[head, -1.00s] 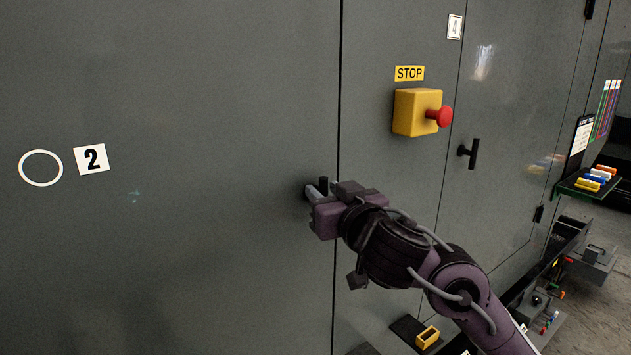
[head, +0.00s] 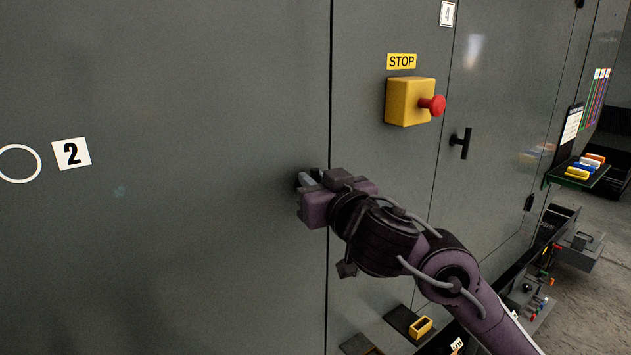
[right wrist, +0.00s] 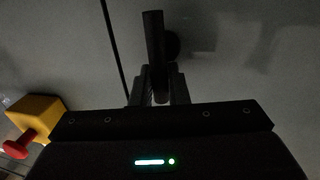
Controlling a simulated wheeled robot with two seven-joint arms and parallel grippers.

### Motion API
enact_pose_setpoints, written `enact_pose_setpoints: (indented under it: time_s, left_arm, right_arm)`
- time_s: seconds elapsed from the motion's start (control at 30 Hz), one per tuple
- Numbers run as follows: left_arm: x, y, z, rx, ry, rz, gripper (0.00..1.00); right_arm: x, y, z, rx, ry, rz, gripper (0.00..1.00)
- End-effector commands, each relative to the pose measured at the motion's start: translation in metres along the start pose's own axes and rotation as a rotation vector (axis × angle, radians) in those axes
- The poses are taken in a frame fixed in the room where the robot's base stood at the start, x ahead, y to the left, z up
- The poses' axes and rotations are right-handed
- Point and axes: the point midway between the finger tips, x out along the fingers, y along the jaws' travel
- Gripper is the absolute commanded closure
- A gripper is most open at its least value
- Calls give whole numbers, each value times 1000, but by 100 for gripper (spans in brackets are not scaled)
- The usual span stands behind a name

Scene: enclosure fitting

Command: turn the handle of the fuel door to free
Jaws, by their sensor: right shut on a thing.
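The door handle (right wrist: 153,40) is a dark bar on a grey door panel (head: 200,240) with a number 2 label. In the right wrist view it stands out between the fingers, beside its round dark base. My right gripper (right wrist: 158,88) is shut on this handle. In the head view my right gripper (head: 310,183) is at the panel's right edge, just left of the vertical seam, and hides most of the handle. I cannot tell the handle's exact angle. My left gripper is not in view.
A yellow box with a red STOP button (head: 408,101) is on the panel right of the seam. Another dark T-handle (head: 461,143) is on door 4. A small shelf (head: 580,176) with coloured blocks sticks out at the far right. Low trays stand below my right arm.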

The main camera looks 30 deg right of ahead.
Motion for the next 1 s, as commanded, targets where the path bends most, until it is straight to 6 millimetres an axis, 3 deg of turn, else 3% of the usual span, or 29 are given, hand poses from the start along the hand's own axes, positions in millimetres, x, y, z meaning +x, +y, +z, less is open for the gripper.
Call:
enact_pose_setpoints:
  time_s: [0.37, 1.0]
  left_arm:
    - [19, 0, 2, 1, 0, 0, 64]
    - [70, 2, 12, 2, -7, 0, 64]
  right_arm:
    - [0, -3, 3, -159, 34, 2, 100]
    - [-2, -13, 9, -746, 149, 3, 100]
